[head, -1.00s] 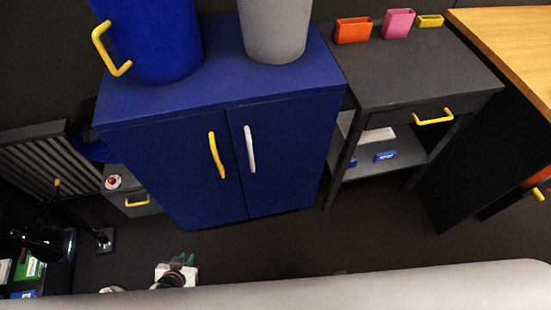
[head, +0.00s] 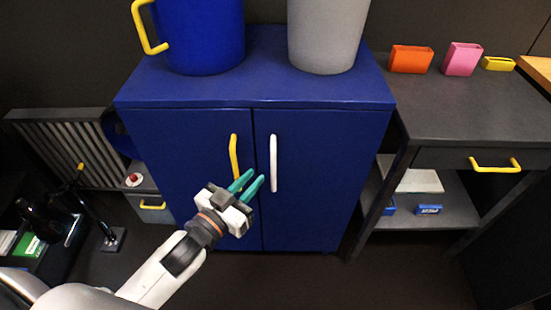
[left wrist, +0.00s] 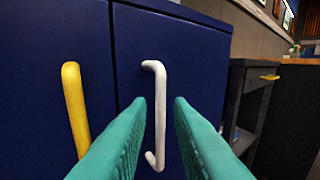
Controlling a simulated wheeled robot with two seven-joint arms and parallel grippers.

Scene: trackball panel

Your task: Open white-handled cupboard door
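The blue cupboard (head: 190,135) has two closed doors. The right door (head: 325,160) carries a white vertical handle (head: 274,163); the left door carries a yellow handle (head: 234,157). My left gripper (head: 252,184) has teal fingers, spread open, just in front of and below the white handle. In the left wrist view the white handle (left wrist: 155,115) shows between the two open fingertips (left wrist: 160,102), apparently beyond them and not gripped. The yellow handle (left wrist: 75,110) is left of the fingers. My right gripper is not in view.
A blue mug-shaped container (head: 200,35) and a grey bin (head: 327,35) stand on the cupboard. A dark side table (head: 450,110) with a yellow-handled drawer stands close on the right. A slatted radiator-like panel (head: 70,145) and a black lamp (head: 95,205) are at left.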

